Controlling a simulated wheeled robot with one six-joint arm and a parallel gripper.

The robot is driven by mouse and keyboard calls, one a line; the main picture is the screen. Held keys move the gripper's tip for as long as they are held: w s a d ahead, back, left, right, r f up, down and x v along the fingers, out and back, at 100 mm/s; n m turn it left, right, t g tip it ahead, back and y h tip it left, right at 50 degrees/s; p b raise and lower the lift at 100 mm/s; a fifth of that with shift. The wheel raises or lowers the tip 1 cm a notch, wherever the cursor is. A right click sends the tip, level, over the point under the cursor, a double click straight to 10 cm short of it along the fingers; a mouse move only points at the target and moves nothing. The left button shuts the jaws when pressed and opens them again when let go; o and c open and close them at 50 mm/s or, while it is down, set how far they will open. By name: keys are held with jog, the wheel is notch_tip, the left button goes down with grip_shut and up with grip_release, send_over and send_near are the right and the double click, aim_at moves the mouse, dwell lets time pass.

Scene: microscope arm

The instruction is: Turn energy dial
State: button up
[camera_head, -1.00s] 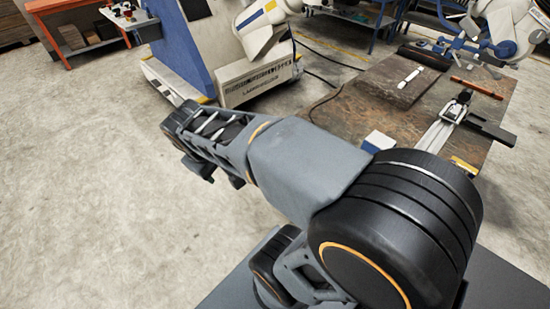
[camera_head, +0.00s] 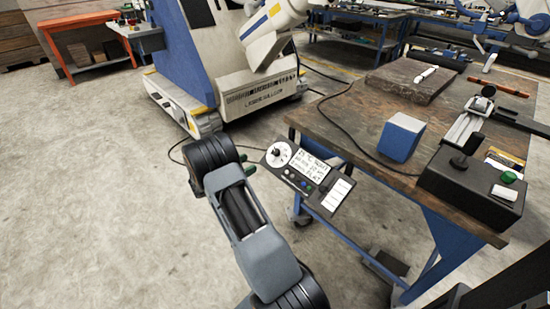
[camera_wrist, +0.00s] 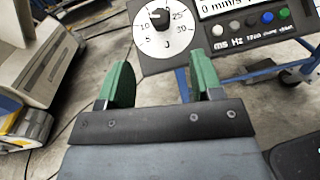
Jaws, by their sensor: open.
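The energy dial (camera_wrist: 178,41) is a white round scale marked in J with a black knob (camera_wrist: 160,19) at its centre. It sits at the top of the wrist view, on the left of a dark control panel (camera_wrist: 222,55). In the head view the dial (camera_head: 284,160) is on the same panel, at the table's left edge. My gripper (camera_wrist: 164,78) has two green fingers spread apart with nothing between them. The knob lies beyond the fingertips, apart from them.
The panel also carries a display (camera_head: 312,163) and several coloured buttons beside the dial. A worktable (camera_head: 350,110) holds a blue box (camera_head: 401,137) and a black control box (camera_head: 470,186). A large white-and-blue machine (camera_head: 258,95) stands behind. Open floor is at left.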

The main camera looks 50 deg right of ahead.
aim_at(274, 152)
jog(key=d, duration=0.4)
jog(key=s+d, duration=0.1)
jog(key=d, duration=0.3)
jog(key=s+d+b, duration=0.1)
jog(key=d, duration=0.4)
jog(key=shift+s+d+f, duration=0.1)
jog(key=shift+s, duration=0.05)
jog(key=shift+c, duration=0.4)
jog(key=c, duration=0.9)
jog(key=shift+o, duration=0.2)
jog(key=shift+f+m+g+b, duration=0.1)
jog(key=shift+m+g+b, duration=0.2)
jog(key=shift+g, duration=0.1)
jog(key=m+g+y+b, duration=0.1)
jog(key=m+g+b, duration=0.1)
jog(key=m+g, duration=0.1)
jog(key=shift+f+m+y, duration=0.1)
jog(key=shift+m+y, duration=0.3)
jog(key=m+g+y, duration=0.2)
jog(key=m, duration=0.1)
jog(key=m+g+y+b, duration=0.1)
jog(key=m+g+y, duration=0.1)
jog(key=m, duration=0.1)
jog(key=shift+m, duration=0.4)
jog(key=shift+s+g+y, duration=0.1)
jog(key=shift+g+y, duration=0.2)
jog(key=shift+y, duration=0.1)
